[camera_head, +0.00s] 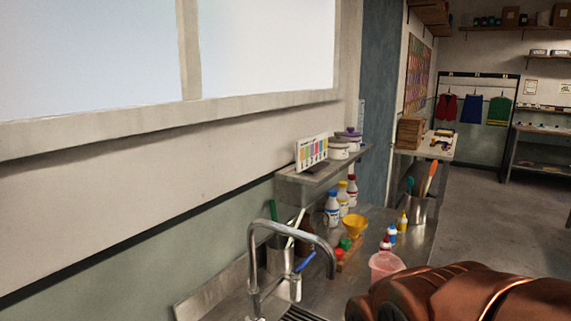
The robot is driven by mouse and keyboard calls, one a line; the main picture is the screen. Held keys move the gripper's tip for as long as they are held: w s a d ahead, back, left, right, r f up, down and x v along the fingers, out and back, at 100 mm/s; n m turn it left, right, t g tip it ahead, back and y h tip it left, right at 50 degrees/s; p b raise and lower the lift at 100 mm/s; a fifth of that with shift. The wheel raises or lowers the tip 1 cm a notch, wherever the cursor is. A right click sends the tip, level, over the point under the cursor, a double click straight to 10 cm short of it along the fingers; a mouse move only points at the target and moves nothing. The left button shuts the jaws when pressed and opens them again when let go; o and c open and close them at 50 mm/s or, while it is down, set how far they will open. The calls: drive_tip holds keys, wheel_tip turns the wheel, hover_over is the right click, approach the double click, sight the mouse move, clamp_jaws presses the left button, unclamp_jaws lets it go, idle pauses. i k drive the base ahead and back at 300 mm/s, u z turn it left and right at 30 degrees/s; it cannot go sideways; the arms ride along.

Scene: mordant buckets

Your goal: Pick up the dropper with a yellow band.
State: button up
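A small dropper-like bottle with yellow on it (402,222) stands on the steel counter to the right of the yellow funnel, and looks like the dropper with a yellow band. A similar small bottle with blue (392,234) and one with red (385,244) stand in a row nearer to me. They are too small to make out their bands clearly. My copper-coloured arm fills the bottom right. My gripper is not in view, so I cannot see its state.
A steel tap (318,238) rises over the sink at the front. A pink cup (385,263) stands near my arm. A yellow funnel (354,226), several larger bottles and a steel pot of tools (417,208) stand around the droppers. A shelf (322,176) overhangs the counter's back.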

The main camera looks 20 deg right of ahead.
sight(402, 221)
drive_tip(key=z, duration=0.85)
